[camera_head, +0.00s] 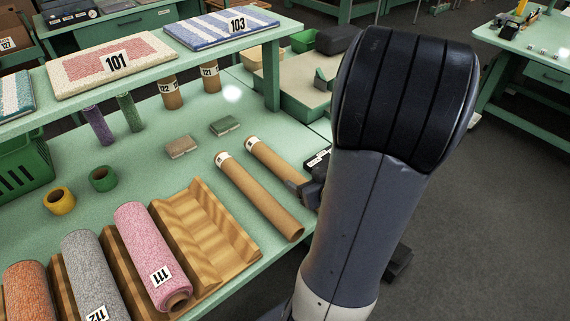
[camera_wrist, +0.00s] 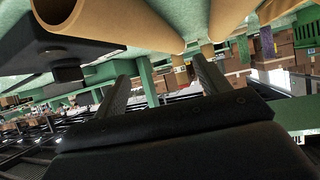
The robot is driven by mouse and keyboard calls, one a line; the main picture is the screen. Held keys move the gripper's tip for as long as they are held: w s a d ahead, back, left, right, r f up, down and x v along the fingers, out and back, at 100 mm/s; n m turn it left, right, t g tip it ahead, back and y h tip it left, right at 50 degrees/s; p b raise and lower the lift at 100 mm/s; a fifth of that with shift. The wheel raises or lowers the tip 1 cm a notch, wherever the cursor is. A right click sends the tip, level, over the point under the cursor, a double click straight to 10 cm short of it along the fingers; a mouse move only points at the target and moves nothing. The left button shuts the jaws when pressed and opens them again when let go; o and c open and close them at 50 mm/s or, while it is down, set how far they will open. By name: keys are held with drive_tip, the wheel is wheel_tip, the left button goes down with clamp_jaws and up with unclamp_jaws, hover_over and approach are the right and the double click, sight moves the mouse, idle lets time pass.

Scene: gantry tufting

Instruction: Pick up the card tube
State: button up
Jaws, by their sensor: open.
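Two long brown card tubes lie side by side on the green bench in the head view: a left tube (camera_head: 258,198) and a right tube (camera_head: 272,160). Each has a small white label at its far end. My gripper (camera_head: 304,190) is at the near end of the right tube, partly hidden behind my arm, and hides that end. In the wrist view, my gripper (camera_wrist: 160,69) shows two dark fingers apart with nothing clearly between them. Brown tube surfaces show above the fingers, one with an open end at upper left. I cannot tell whether the fingers touch a tube.
A wooden rack (camera_head: 205,235) holds rolls, including pink roll 111 (camera_head: 148,252), left of the tubes. Two small blocks (camera_head: 224,126), upright spools and tape rings (camera_head: 103,179) stand on the bench. A raised shelf (camera_head: 150,70) carries carpet samples. Open floor lies right.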

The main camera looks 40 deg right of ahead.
sight(294, 174)
drive_tip(key=b+x, duration=0.1)
drive_tip(key=x, duration=0.8)
drive_tip(key=shift+w+a+f, duration=0.15)
drive_tip(key=shift+w+f, duration=0.1)
drive_tip(key=shift+w, duration=0.05)
drive_tip(key=shift+c, duration=0.3)
drive_tip(key=c, duration=1.1)
